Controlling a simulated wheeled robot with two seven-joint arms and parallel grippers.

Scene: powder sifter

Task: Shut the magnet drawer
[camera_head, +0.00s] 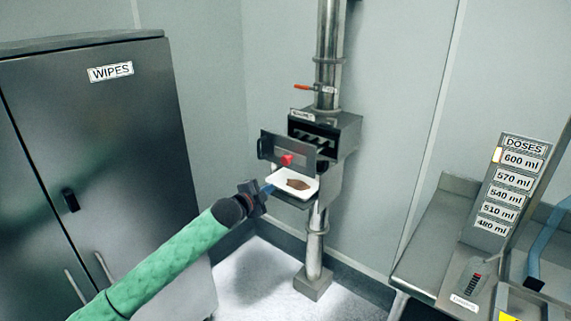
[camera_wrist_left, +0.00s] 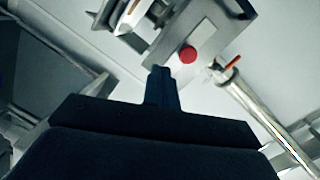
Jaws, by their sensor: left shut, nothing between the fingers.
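The magnet drawer (camera_head: 275,149) juts out from the steel housing on the vertical pipe. Its front plate carries a red knob (camera_head: 287,160), and dark magnet bars (camera_head: 312,136) show in the opening behind it. In the left wrist view the red knob (camera_wrist_left: 188,55) and the pale front plate (camera_wrist_left: 205,38) are just beyond the fingers. My left gripper (camera_head: 268,189) is shut and empty, below and left of the drawer front, near the white tray's left edge. In the left wrist view its fingers (camera_wrist_left: 160,78) are together. I cannot tell whether they touch anything. My right gripper is not in view.
A white tray (camera_head: 311,189) with a brown heap sits under the drawer. A red-handled valve (camera_head: 303,87) is on the pipe above. A dark WIPES cabinet (camera_head: 110,125) stands left. A steel bench (camera_head: 436,230) with a DOSES board (camera_head: 512,185) stands right.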

